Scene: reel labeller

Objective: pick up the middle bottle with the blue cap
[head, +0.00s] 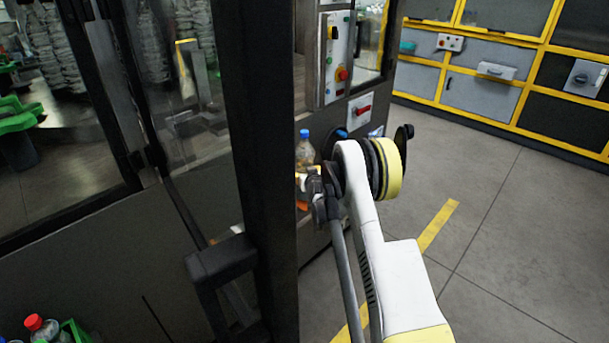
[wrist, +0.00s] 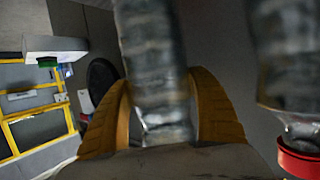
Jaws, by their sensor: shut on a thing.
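A clear bottle with a blue cap (head: 304,149) stands upright beside the dark machine post in the head view, its lower part partly covered by my arm's end. A second blue cap (head: 341,133) shows just behind my white arm link. In the wrist view, the yellow-orange fingers of my gripper (wrist: 160,88) are shut around a grey, clear-looking bottle (wrist: 150,45). The cap of this bottle is hidden, so its colour cannot be told there. Another bottle with a red cap (wrist: 298,160) is at the right, apart from the fingers.
The dark machine post (head: 262,130) stands close left of my arm. A control panel (head: 338,65) with a red knob is above. Grey floor (head: 500,220) to the right is clear.

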